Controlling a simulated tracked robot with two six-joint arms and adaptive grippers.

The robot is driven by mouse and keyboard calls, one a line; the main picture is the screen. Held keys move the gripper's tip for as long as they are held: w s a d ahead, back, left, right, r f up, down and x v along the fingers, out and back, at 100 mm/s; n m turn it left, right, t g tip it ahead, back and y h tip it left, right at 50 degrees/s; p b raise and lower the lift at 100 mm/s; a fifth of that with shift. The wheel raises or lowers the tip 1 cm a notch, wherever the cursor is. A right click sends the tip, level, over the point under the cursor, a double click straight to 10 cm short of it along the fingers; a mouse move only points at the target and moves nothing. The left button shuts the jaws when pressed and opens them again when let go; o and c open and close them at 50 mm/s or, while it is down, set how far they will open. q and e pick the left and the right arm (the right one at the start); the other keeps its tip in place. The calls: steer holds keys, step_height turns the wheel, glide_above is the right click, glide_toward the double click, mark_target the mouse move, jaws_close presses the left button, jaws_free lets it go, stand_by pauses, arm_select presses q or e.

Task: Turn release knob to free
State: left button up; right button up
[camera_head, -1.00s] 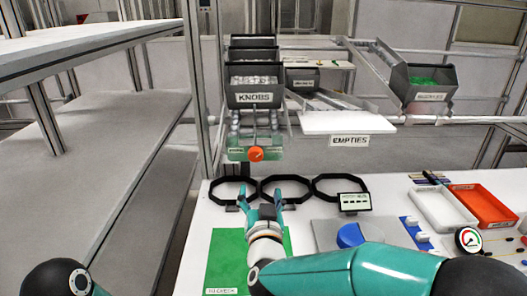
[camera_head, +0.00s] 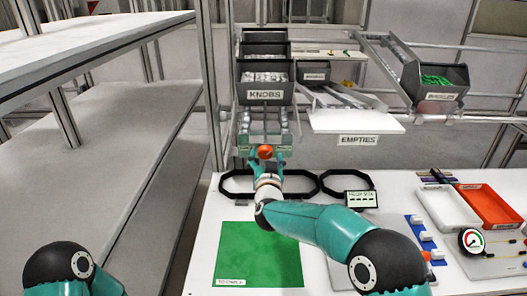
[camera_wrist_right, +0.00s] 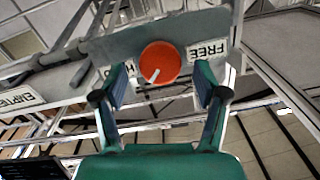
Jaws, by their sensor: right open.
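The orange release knob (camera_head: 265,151) sits on the green-tinted plate below the bins labelled KNOBS. In the right wrist view the round knob (camera_wrist_right: 160,62) has a white pointer line aimed down and left, towards a partly hidden label beginning with H. A FREE label (camera_wrist_right: 207,49) is on its other side. My right gripper (camera_head: 266,163) is just in front of the knob. Its two fingers (camera_wrist_right: 160,85) are open, one on each side below the knob, with gaps between them and it. My left gripper is out of view; part of my left arm shows at bottom left.
Black ring frames (camera_head: 300,184) stand on the white table behind my right arm. A green mat (camera_head: 258,255) lies at front left. White (camera_head: 448,208) and red (camera_head: 492,205) trays and a gauge (camera_head: 472,240) are at right. The EMPTIES shelf (camera_head: 357,122) is right of the knob.

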steer(key=shift+w, duration=0.9)
steer(key=shift+c, duration=0.3)
steer(key=c, duration=1.1)
steer(key=shift+a, duration=0.2)
